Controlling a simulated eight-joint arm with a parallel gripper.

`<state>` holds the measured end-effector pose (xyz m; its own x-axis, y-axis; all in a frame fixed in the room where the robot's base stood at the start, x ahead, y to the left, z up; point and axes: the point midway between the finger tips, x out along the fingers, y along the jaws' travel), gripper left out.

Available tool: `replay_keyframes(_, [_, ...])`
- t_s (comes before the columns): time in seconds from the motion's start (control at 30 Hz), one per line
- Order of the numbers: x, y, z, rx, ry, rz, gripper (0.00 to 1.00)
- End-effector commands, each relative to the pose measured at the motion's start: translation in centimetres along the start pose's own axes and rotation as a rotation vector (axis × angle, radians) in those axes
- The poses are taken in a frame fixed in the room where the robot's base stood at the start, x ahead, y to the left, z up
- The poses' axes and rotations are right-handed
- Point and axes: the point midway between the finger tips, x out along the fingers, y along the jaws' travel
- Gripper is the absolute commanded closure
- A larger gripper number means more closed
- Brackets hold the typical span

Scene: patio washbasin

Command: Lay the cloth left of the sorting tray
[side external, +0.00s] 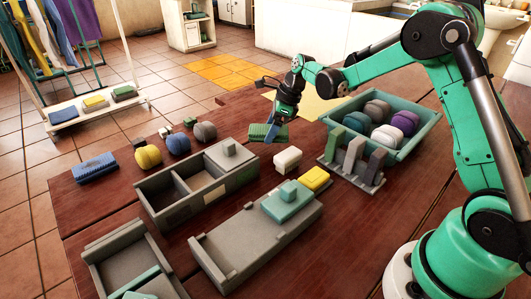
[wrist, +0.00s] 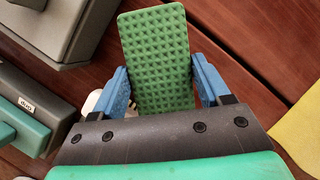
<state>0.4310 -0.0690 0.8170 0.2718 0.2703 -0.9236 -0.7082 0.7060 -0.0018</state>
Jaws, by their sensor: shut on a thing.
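My gripper (side external: 284,122) is shut on a green, waffle-textured folded cloth (side external: 266,132). In the wrist view the cloth (wrist: 158,60) lies between the two blue fingers of my gripper (wrist: 164,86). In the side view it is above the brown table, behind the grey divided tray; I cannot tell the exact gap beneath it. This tray, which looks like the sorting tray (side external: 158,205), has open compartments and a grey lid piece at its right end. A blue textured cloth (side external: 95,167) lies on the table to its left.
Yellow, blue and grey bundles (side external: 177,143) sit behind the tray. A teal bin (side external: 412,135) of bundles and a grey rack (side external: 352,160) stand right. Table left of the tray has bare room.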

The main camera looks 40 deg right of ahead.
Motion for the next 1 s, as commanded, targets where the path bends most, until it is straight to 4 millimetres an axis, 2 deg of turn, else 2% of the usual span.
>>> replay_keyframes(0.1, [1.7,0.0,-0.7,0.000,0.000,0.000,0.81])
replay_keyframes(0.23, [3.1,0.0,-1.3,0.000,0.000,0.000,0.81])
replay_keyframes(0.63, [3.5,0.0,-1.5,0.000,0.000,0.000,0.81])
replay_keyframes(0.67, [3.5,0.0,-1.4,0.000,0.000,0.000,0.22])
replay_keyframes(0.73, [3.5,0.0,-1.4,0.000,0.000,0.000,0.02])
replay_keyframes(1.0, [3.4,0.0,-1.4,0.000,0.000,0.000,0.00])
